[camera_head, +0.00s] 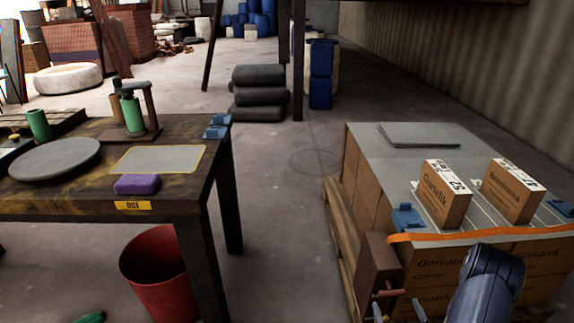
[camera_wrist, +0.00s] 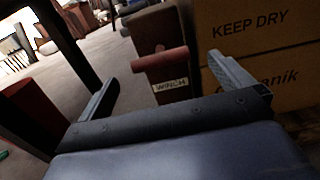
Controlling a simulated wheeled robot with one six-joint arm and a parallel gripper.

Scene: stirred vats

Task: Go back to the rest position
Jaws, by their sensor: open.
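In the wrist view my gripper (camera_wrist: 165,82) is open, with its two grey fingers spread apart and nothing held between them. A brown box marked WINCH (camera_wrist: 168,90) stands ahead of it, with a red handle (camera_wrist: 160,60) showing between the fingers. I cannot tell whether a finger touches the handle. In the head view the winch box (camera_head: 379,262) is at the near left corner of a strapped carton stack. Its red handle (camera_head: 389,293) is low in front.
Strapped cartons (camera_head: 440,272) on a pallet (camera_head: 341,232) stand close by on the right, with an orange strap (camera_head: 480,237) across them. A dark table (camera_head: 60,205) and a red bin (camera_head: 154,275) are on the left. Bare floor lies between.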

